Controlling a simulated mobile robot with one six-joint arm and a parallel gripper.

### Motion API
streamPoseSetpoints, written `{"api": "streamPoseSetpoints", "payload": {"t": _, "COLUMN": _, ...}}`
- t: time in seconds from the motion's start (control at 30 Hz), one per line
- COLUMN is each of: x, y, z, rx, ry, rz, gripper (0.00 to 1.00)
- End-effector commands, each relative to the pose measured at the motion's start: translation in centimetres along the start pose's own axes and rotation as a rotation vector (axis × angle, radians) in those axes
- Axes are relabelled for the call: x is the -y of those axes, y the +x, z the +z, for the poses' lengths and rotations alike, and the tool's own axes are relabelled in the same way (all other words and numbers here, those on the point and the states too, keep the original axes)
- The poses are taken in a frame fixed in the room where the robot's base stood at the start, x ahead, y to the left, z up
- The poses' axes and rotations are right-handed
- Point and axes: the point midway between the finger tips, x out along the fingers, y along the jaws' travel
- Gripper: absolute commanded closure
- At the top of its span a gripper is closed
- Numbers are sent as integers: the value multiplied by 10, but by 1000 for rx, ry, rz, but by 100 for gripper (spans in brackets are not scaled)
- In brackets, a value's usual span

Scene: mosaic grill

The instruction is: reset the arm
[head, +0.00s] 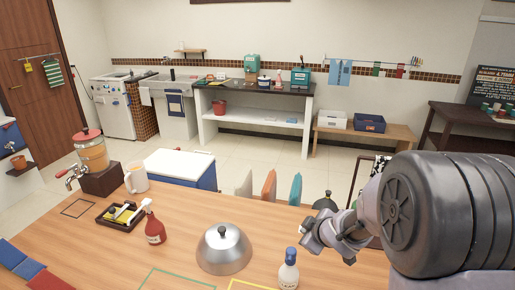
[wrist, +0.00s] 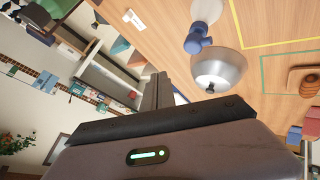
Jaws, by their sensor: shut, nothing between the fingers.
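My arm reaches in from the right in the head view. My gripper (head: 312,236) is above the right part of the wooden table (head: 190,205), right of the metal dome lid (head: 223,255) and apart from it. In the wrist view my gripper's dark fingers (wrist: 158,88) are together and hold nothing. The dome lid also shows in the wrist view (wrist: 228,68), beside a white bottle with a blue top.
The bottle (head: 288,272) stands at the table's front, below my gripper. A red spray bottle (head: 154,228), a dark tray (head: 113,218), a mug (head: 136,181) and a drink dispenser (head: 92,153) stand farther left. A blue-and-white cooler (head: 205,172) is behind the table.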

Motion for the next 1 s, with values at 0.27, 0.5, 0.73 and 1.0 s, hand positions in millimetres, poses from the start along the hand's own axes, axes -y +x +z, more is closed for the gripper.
{"api": "streamPoseSetpoints", "payload": {"t": 0.27, "x": 36, "y": -194, "z": 20, "rx": 215, "ry": 787, "rz": 143, "gripper": 100}}
{"api": "streamPoseSetpoints", "payload": {"t": 0.5, "x": 156, "y": -277, "z": 20, "rx": 256, "ry": 1253, "rz": -73, "gripper": 100}}
{"api": "streamPoseSetpoints", "payload": {"t": 0.73, "x": 181, "y": -291, "z": 16, "rx": 267, "ry": 1330, "rz": -140, "gripper": 100}}
{"api": "streamPoseSetpoints", "payload": {"t": 1.0, "x": 180, "y": -291, "z": 16, "rx": 266, "ry": 1327, "rz": -137, "gripper": 100}}
